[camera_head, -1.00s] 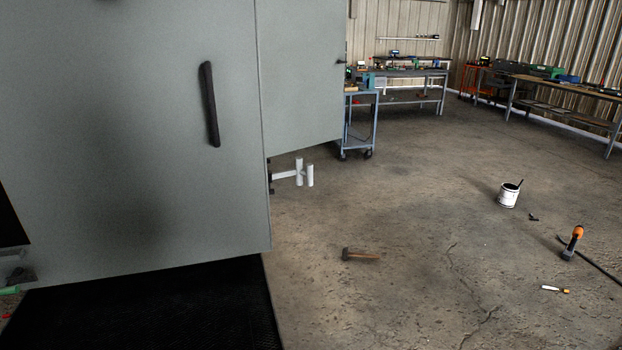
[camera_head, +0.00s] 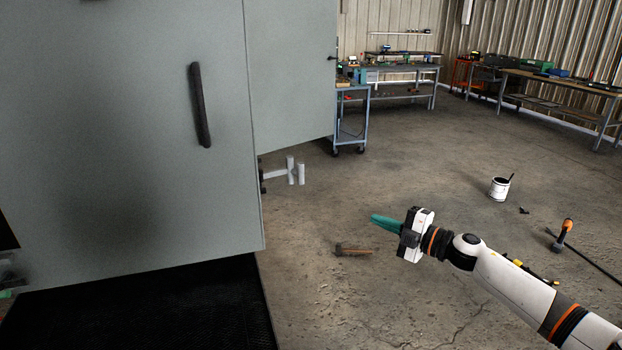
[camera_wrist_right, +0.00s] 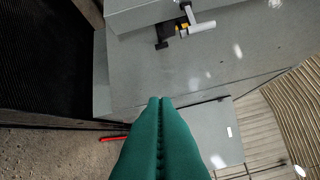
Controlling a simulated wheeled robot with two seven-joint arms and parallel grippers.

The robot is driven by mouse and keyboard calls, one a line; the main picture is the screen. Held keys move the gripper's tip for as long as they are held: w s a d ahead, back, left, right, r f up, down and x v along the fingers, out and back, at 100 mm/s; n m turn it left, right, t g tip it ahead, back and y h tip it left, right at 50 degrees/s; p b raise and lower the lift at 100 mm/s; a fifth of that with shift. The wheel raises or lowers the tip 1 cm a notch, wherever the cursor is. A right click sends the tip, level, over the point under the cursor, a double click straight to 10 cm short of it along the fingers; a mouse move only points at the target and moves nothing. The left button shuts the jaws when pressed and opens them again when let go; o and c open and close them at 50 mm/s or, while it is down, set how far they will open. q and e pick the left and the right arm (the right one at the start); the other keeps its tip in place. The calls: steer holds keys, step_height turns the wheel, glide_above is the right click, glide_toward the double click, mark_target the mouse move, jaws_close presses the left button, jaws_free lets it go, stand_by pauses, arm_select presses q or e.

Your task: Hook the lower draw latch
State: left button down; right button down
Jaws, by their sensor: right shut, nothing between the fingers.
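My right gripper (camera_head: 374,220) has come in from the right in the head view, with teal fingers pointing left over the concrete floor. Its fingers are shut with nothing between them, and the tips (camera_wrist_right: 160,101) point at a grey surface in the right wrist view. In the wrist view, a latch (camera_wrist_right: 183,27) with a black base, a yellow part and a pale T-shaped handle is beyond the fingertips, apart from them. In the head view, pale latch handles (camera_head: 291,169) stick out beside the grey enclosure's (camera_head: 130,130) right edge. I cannot tell whether the latch is hooked.
The enclosure has a black bar handle (camera_head: 201,104), and a grey panel (camera_head: 290,70) stands out behind it. A black mat (camera_head: 150,305) lies in front. A hammer (camera_head: 352,250) and a white bucket (camera_head: 499,190) are on the floor. Workbenches stand at the back.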

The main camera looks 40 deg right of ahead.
steer(key=a+r+n+g+y, duration=0.2)
steer(key=a+r+n+y, duration=0.3)
steer(key=a+r, duration=0.4)
steer(key=shift+a+r+n, duration=0.2)
steer(key=shift+r+n, duration=0.35)
steer(key=shift+n, duration=0.35)
steer(key=shift+w, duration=0.2)
steer(key=w+a+p, duration=0.2)
steer(key=w+p, duration=0.2)
steer(key=w, duration=0.7)
steer(key=shift+a, duration=0.4)
steer(key=shift+w, duration=0.1)
